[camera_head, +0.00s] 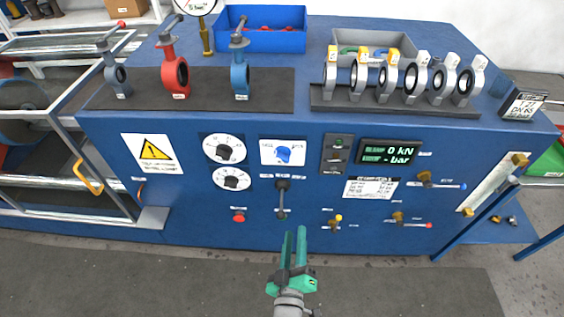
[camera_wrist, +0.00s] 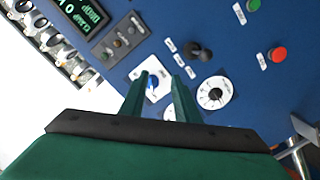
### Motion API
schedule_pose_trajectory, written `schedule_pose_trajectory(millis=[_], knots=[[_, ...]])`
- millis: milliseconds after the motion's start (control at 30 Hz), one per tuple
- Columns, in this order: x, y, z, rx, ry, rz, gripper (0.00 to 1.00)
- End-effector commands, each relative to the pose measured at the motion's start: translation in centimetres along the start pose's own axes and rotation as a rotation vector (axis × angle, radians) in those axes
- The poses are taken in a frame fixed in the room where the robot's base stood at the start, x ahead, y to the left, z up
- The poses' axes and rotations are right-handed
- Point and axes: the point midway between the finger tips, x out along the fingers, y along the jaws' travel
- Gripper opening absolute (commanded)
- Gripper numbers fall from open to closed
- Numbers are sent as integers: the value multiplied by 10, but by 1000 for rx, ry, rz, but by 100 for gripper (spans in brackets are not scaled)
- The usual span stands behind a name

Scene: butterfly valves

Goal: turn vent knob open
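The front panel of the blue test bench (camera_head: 210,235) carries several controls, and I cannot read which label says vent. A blue knob (camera_head: 283,154) sits on a white plate at the upper middle. A dark lever (camera_head: 282,195) hangs below it. A small yellow-handled knob (camera_head: 335,222) is at the lower right of the lever. My gripper (camera_head: 294,232) is open and empty in front of the lower panel. In the wrist view the blue knob (camera_wrist: 154,84) shows between my fingers (camera_wrist: 160,76), partly hidden by one; I cannot tell the distance.
Two round dials (camera_head: 224,148) are left of the blue knob. A red button (camera_head: 239,217) is at lower left. A blue-handled valve (camera_head: 440,184) and red-handled valve (camera_head: 410,223) stick out at right. Butterfly valves (camera_head: 175,75) stand on top. The floor in front is clear.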

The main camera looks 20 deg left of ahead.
Motion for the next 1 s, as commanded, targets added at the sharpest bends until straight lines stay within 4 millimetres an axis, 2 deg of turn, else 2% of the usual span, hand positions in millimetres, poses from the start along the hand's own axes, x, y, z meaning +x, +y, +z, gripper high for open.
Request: schedule_pose_trajectory(millis=[33,200,400,667,1000], knots=[[20,3,-15,-43,23,4,29],[68,9,-52,-177,64,10,29],[98,14,-83,-269,87,19,29],[115,16,-91,-294,92,21,29],[166,13,-100,-292,98,17,29]])
